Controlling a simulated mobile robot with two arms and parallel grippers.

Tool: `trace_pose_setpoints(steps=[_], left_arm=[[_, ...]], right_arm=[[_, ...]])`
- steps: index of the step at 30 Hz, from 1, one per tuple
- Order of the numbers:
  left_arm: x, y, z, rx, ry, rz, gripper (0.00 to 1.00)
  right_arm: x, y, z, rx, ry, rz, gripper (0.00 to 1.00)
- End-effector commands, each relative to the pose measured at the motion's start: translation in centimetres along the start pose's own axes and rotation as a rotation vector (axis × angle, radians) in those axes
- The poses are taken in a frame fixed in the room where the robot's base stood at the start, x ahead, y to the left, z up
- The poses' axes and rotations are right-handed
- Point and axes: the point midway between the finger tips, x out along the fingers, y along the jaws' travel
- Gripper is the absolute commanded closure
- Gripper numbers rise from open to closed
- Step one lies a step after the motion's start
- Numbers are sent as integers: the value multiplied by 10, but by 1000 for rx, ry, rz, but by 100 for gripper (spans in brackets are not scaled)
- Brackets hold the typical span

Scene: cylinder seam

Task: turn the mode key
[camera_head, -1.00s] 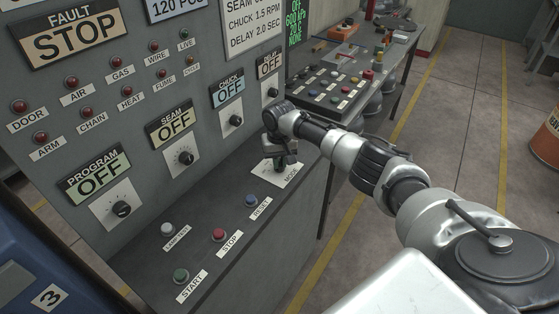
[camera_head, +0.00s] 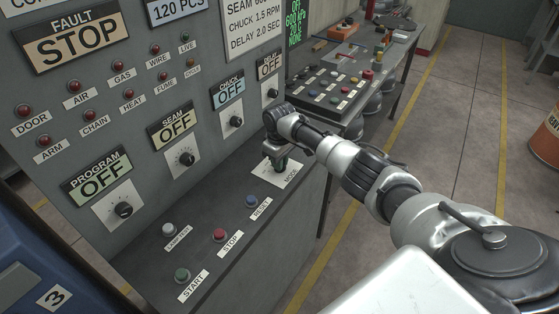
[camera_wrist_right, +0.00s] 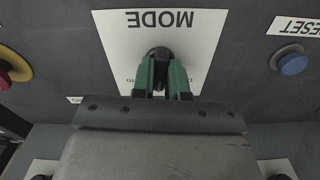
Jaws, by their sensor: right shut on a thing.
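The mode key, a small dark key switch (camera_wrist_right: 159,54), sits in the middle of the white MODE plate (camera_wrist_right: 185,24). The plate also shows in the head view (camera_head: 288,176), on the sloped desk of the grey control panel. My right gripper (camera_head: 279,165) points down at the plate. In the right wrist view its green fingers (camera_wrist_right: 162,76) are closed around the key, one on each side. The fingers and palm hide the lower part of the plate and most of its position labels. My left gripper is not in view.
Beside the plate are the blue RESET button (camera_head: 251,201), the red STOP button (camera_head: 219,235), the green START button (camera_head: 181,275) and a white button (camera_head: 168,230). The upright panel (camera_head: 140,120) rises behind. A second console (camera_head: 335,88) stands beyond.

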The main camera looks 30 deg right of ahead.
Motion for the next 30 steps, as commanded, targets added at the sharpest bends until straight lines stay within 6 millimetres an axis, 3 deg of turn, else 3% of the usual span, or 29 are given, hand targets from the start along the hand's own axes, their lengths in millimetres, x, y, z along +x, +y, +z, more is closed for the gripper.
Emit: trace_pose_setpoints(steps=[18, 30], left_arm=[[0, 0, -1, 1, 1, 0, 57], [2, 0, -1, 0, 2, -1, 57]], right_arm=[[-1, 0, 0, -574, 1, 2, 100], [-1, 0, -1, -828, 2, 2, 100]])
